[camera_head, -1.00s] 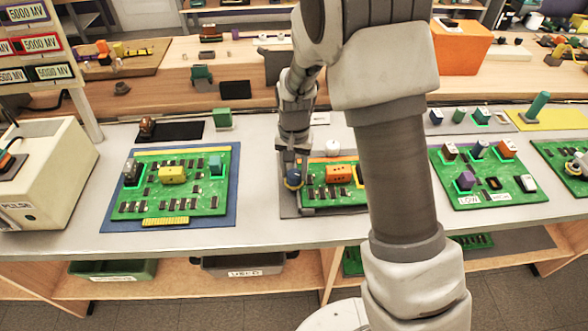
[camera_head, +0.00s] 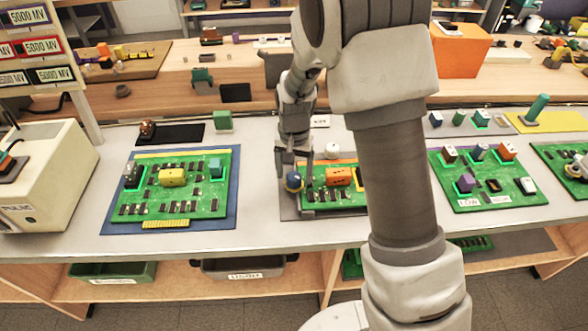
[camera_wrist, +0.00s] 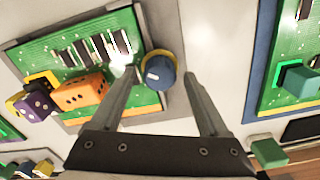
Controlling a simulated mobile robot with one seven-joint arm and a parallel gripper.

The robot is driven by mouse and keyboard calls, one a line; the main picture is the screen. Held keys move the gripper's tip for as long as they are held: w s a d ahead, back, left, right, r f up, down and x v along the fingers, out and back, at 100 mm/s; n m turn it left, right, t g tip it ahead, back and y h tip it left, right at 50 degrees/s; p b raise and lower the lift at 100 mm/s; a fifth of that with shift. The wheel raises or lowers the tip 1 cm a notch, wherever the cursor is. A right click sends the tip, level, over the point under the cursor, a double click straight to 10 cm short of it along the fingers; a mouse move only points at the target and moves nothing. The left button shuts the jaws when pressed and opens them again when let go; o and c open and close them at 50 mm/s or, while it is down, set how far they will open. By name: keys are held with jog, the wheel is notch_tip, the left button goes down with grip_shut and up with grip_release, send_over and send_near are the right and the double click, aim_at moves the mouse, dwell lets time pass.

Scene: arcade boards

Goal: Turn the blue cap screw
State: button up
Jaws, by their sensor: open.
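The blue cap screw (camera_head: 294,182) is a round blue knob with a yellow ring around its base. It sits at the left corner of the middle green circuit board (camera_head: 330,197). The wrist view shows the cap from above (camera_wrist: 159,72), with a pale mark on its face. My gripper (camera_head: 294,166) is over the cap and open. In the wrist view its fingers (camera_wrist: 160,75) stand on either side of the cap, with visible gaps. I cannot tell how high the fingertips are above it.
An orange block (camera_wrist: 80,92) and dark chips (camera_wrist: 95,48) stand on the same board. A purple die (camera_wrist: 36,104) is beside the orange block. Another green board on a blue mat (camera_head: 232,170) lies to the left. Bare grey bench separates the two boards.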

aim_at(295, 175)
notch_tip(295, 175, up, 18)
jog(key=p, duration=0.2)
jog(key=shift+f, duration=0.25)
jog(key=s+d+r+n+t, duration=0.1)
jog(key=s+d+r+t, duration=0.1)
jog(key=s+d+r, duration=0.55)
jog(key=s+d+r+n+t+p, duration=0.1)
jog(key=s+d+r+n+t, duration=0.1)
jog(key=s, duration=1.3)
jog(key=shift+d+r+n+t+p, duration=0.2)
jog(key=shift+r+n+t+p, duration=0.15)
jog(key=shift+r+t, duration=0.55)
